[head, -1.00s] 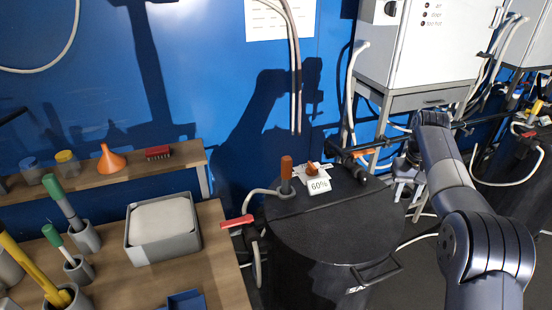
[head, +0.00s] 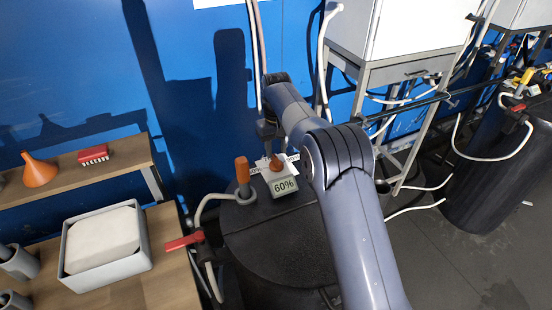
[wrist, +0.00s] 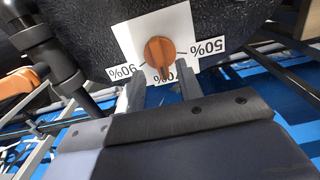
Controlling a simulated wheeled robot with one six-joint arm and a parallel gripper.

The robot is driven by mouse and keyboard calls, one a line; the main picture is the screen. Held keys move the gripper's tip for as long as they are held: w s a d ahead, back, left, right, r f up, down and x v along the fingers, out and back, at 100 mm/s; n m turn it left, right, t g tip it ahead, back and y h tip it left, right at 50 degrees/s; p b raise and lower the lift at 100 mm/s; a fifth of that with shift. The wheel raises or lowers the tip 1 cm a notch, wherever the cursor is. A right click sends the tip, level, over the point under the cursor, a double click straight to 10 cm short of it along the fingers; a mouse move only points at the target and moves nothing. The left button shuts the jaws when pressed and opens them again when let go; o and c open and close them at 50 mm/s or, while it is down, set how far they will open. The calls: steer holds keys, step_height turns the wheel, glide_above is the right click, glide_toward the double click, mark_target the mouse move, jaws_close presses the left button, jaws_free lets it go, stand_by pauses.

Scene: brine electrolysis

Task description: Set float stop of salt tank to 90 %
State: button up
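The salt tank (head: 250,240) is a black drum with a dark lid. On its lid a small display box (head: 284,186) reads 60%. Behind it is the orange float stop knob (head: 275,163), partly hidden by my arm's end. In the wrist view the orange knob (wrist: 160,52) sits on a white scale card (wrist: 128,38) whose labels 90%, 70% and 50% appear inverted. My gripper (wrist: 162,84) is open, its two fingers apart, pointing at the knob. The knob shows just past the fingertips, in line with the gap; contact cannot be told.
An orange-topped post (head: 242,176) stands on the lid left of the display. A red-handled valve (head: 184,241) and hose are at the tank's left. A wooden bench with a grey tray (head: 70,268) lies farther left. A grey cabinet stand (head: 365,95) rises behind right.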

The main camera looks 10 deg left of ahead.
mark_target(276, 159)
steer(key=shift+s+f, duration=0.1)
steer(key=shift+f, duration=2.15)
jaws_close()
